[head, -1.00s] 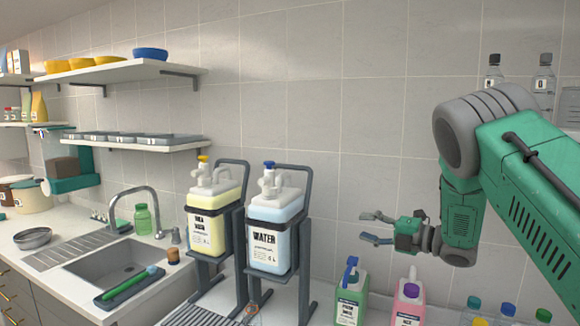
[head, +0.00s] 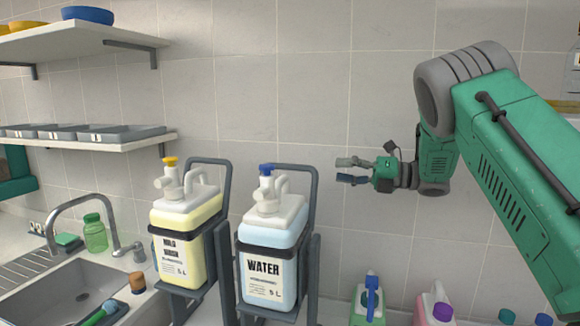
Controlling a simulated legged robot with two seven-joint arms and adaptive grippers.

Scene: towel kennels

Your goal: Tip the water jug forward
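The water jug (head: 272,243) is a pale blue, white-topped container labelled WATER with a blue-capped pump. It stands upright in a dark grey tilting stand (head: 312,222) with a tall handle frame behind it. My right gripper (head: 345,171) is to the right of the jug and its frame, at about the height of the pump. Its two fingers point left, apart from each other, with nothing between them. It does not touch the jug or the frame. My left gripper is not in view.
A yellow jug (head: 184,232) in a similar stand is close on the left. A sink (head: 75,285) with a tap is further left. A green bottle (head: 368,303) and a pink bottle (head: 434,308) stand at the lower right. A shelf (head: 95,143) with trays hangs at the left.

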